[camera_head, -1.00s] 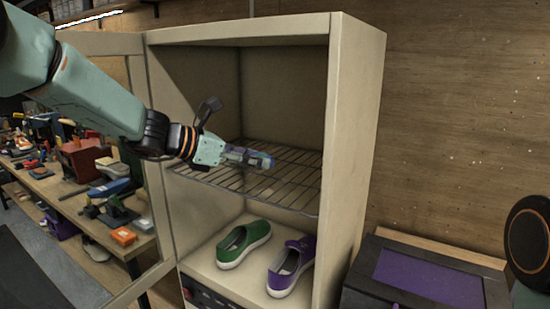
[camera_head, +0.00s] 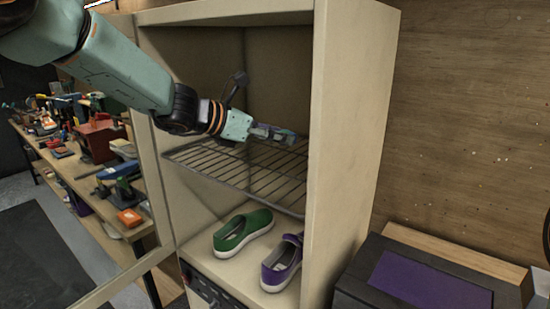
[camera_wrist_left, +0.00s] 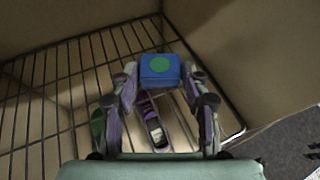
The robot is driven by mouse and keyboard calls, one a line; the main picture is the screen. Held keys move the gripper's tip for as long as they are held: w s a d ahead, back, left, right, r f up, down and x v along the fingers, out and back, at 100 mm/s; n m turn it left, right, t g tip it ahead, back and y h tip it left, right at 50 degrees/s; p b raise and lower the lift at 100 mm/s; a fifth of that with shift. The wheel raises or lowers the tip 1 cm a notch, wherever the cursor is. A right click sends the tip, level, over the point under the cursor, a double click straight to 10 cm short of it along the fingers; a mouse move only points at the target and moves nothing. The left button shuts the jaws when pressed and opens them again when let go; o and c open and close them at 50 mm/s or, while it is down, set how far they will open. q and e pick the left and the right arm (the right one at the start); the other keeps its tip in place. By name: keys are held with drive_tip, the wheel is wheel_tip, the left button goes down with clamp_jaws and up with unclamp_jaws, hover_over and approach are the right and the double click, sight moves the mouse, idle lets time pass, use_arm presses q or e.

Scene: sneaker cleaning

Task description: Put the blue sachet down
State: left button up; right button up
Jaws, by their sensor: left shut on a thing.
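The blue sachet (camera_wrist_left: 160,72), a small blue block shape with a green dot, sits between the fingers of my left gripper (camera_wrist_left: 161,88) in the left wrist view. The left gripper (camera_head: 275,133) is shut on it inside the beige cabinet (camera_head: 350,130), above the wire rack (camera_head: 235,170). The rack also shows behind the fingers in the wrist view (camera_wrist_left: 60,95). In the head view the sachet is small and mostly hidden by the fingers. I cannot tell whether it touches the rack. My right gripper is not in view.
A green shoe (camera_head: 243,232) and a purple shoe (camera_head: 283,262) stand on the cabinet floor below the rack. The cabinet's right wall is close to the gripper. A cluttered workbench (camera_head: 75,190) is at left; a dark box with a purple top (camera_head: 430,280) is at right.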

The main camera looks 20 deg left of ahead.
use_arm(q)
hover_over(273, 181)
drive_tip(key=a, duration=0.1)
wheel_tip(273, 181, down, 5)
drive_tip(key=shift+f, duration=0.2)
drive_tip(key=f, duration=0.1)
drive_tip(key=d+f, duration=0.1)
drive_tip(key=shift+s+f, duration=0.1)
drive_tip(key=shift+f, duration=0.65)
drive_tip(key=shift+w+a+f, duration=0.2)
drive_tip(key=shift+w, duration=0.1)
drive_tip(key=o, duration=0.7)
drive_tip(key=shift+s+a, duration=0.1)
drive_tip(key=shift+a, duration=0.05)
drive_tip(key=o, duration=0.3)
drive_tip(key=shift+s+r, duration=0.15)
drive_tip(key=shift+o, duration=0.2)
drive_tip(key=shift+d, duration=0.35)
